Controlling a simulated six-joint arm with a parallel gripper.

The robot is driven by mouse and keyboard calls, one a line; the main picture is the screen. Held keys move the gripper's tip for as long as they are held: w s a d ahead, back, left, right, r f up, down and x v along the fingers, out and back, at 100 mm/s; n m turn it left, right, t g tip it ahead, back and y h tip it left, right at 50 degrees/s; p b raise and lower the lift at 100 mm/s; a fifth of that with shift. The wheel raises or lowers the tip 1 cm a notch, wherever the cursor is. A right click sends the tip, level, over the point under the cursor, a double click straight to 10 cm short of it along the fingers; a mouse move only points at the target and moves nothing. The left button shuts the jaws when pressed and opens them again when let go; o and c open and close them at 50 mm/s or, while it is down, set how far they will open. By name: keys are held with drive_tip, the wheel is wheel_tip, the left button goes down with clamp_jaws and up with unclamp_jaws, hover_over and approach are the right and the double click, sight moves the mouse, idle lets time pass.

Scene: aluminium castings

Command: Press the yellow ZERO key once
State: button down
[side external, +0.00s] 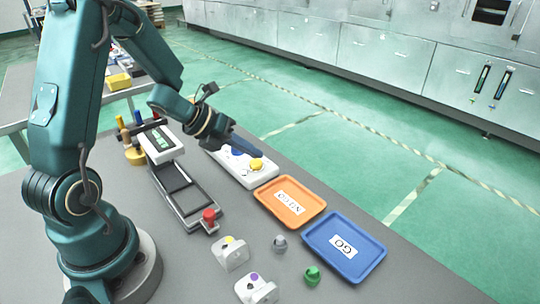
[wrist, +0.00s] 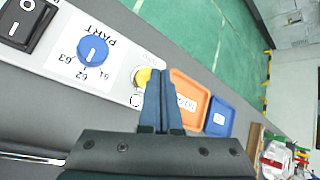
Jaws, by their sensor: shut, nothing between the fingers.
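The yellow key (side external: 256,164) is a round button near the right end of a white control panel (side external: 236,176). In the wrist view the yellow key (wrist: 142,77) is partly covered by my fingers, and its label cannot be read. My gripper (side external: 260,152) is shut and empty, and its tips are close to the key. In the wrist view my gripper (wrist: 162,74) has its fingers together, with the tips just right of the key. I cannot tell whether they touch it.
The panel also has a blue dial (wrist: 92,50) and a black rocker switch (wrist: 24,22). An orange NO GO tray (side external: 290,220) and a blue GO tray (side external: 362,268) lie beside it. A gauge stand with a red knob (side external: 209,215) and several castings stand nearby.

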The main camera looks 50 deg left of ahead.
sight(252, 164)
drive_tip(key=shift+r, duration=0.3)
drive_tip(key=shift+r, duration=2.5)
drive_tip(key=shift+d, duration=0.1)
